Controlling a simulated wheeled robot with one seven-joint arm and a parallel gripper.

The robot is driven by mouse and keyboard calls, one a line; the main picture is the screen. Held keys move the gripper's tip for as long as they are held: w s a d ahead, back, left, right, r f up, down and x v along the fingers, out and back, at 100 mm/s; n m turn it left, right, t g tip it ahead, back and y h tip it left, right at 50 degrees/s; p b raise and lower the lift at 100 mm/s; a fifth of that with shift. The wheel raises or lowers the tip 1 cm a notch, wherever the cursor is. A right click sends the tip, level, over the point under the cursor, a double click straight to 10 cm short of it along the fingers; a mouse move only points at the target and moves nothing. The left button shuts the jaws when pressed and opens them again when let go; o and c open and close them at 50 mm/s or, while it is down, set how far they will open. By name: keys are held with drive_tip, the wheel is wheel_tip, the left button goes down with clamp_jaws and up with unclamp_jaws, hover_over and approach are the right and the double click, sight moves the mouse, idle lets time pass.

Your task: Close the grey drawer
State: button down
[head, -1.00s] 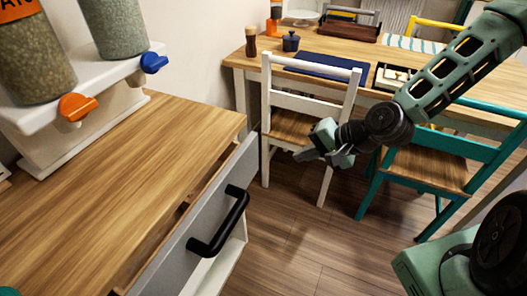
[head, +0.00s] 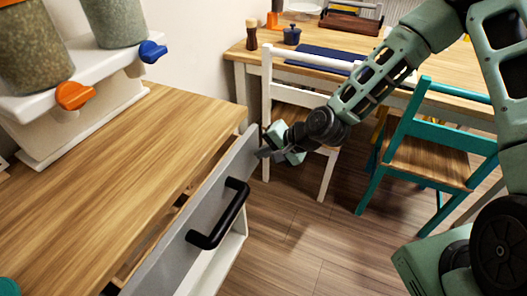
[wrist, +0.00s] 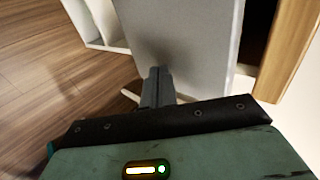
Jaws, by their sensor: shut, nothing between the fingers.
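The grey drawer (head: 178,252) stands partly open under the wooden cabinet top (head: 115,175). A gap shows between its front and the cabinet. Its black bar handle (head: 220,215) faces the open floor. My gripper (head: 264,153) is shut and empty at the far end of the drawer front, by its outer face. In the wrist view my closed fingers (wrist: 157,88) point at the grey front panel (wrist: 185,40) and overlap it. I cannot tell whether they touch it.
A white chair (head: 267,110) stands just behind my gripper, and a teal chair (head: 425,160) to the right. A dining table (head: 400,85) is at the back. Dispensers (head: 115,20) stand on a white shelf at the left. The wooden floor (head: 300,250) before the drawer is clear.

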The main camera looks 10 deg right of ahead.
sight(253, 143)
drive_tip(key=w+a, duration=0.1)
drive_tip(key=a, duration=0.1)
drive_tip(key=w+a, duration=0.1)
drive_tip(key=w, duration=0.1)
drive_tip(key=shift+a, duration=0.5)
drive_tip(key=shift+w+r, duration=0.1)
